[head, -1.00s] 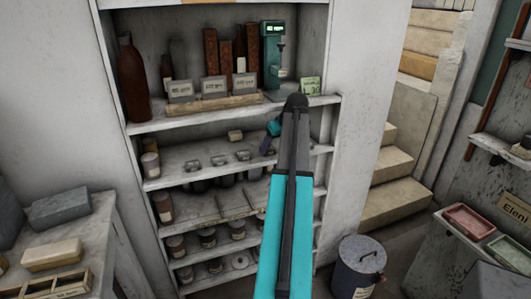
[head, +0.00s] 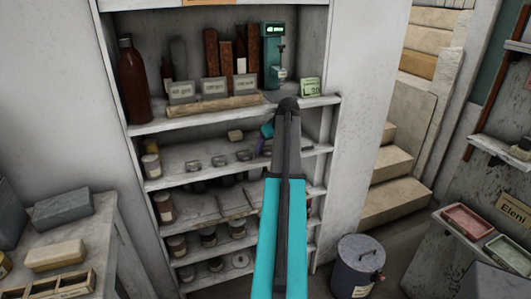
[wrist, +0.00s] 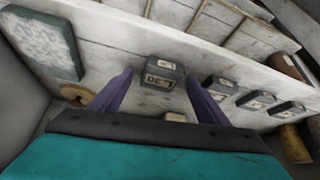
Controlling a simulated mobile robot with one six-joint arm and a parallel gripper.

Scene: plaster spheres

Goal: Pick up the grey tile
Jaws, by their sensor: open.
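My gripper (wrist: 159,77) shows two purple fingers, spread apart and empty. A small grey block with pale labels (wrist: 162,74) lies on the white shelf, seen between the fingertips; I cannot tell whether it is within their reach. A flat square tile with a mottled pale face and grey-green edge (wrist: 42,40) is at upper left in the wrist view, left of the fingers. I cannot tell for sure which is the grey tile. In the head view my gripper (head: 262,147) is at the middle shelf, partly hidden by my arm.
Several similar grey labelled blocks (wrist: 256,100) sit right of the fingers. A tan block (wrist: 174,117) and a brown ring (wrist: 75,95) are close by. Shelf boards (head: 190,115) lie above and below the gripper. A lidded bin (head: 357,268) stands on the floor at right.

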